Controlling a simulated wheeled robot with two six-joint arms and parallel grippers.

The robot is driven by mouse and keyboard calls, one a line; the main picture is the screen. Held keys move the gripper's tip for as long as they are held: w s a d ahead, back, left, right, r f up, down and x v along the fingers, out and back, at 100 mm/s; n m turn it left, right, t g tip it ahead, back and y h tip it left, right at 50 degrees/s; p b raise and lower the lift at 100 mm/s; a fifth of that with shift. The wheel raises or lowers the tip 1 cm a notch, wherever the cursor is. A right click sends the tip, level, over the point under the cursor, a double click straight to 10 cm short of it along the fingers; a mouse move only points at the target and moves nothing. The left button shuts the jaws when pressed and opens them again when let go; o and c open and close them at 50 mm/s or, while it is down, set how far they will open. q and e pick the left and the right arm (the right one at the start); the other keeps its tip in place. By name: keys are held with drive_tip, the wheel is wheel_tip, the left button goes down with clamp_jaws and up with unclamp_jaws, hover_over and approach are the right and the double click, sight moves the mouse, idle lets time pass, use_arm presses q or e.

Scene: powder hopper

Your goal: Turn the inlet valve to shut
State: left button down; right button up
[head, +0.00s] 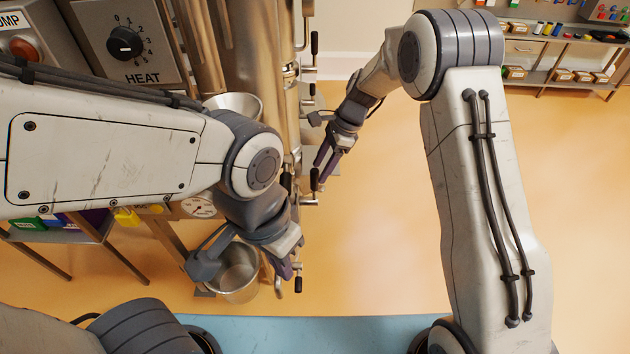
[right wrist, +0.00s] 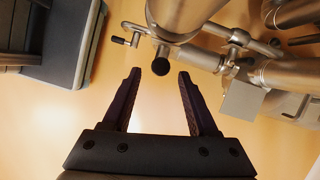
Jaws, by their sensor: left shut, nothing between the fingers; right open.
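Several small valve levers with black handles line the steel pipework in the head view: two upper ones (head: 314,42) (head: 310,89), a middle one (head: 314,180) and a low one (head: 298,284). No label shows which is the inlet valve. My right gripper (head: 322,172) is open beside the middle lever. In the right wrist view, a round black handle end (right wrist: 160,66) appears between the tips of my open right gripper (right wrist: 158,75); contact cannot be told. My left gripper (head: 288,268) is shut and empty near the low lever.
A funnel (head: 234,106) and a HEAT dial panel (head: 125,45) are at the upper left. Shelves (head: 550,45) with small boxes stand at the back right. The orange floor between is clear.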

sight(315, 179)
drive_tip(key=x, duration=0.5)
clamp_jaws()
idle(1.4)
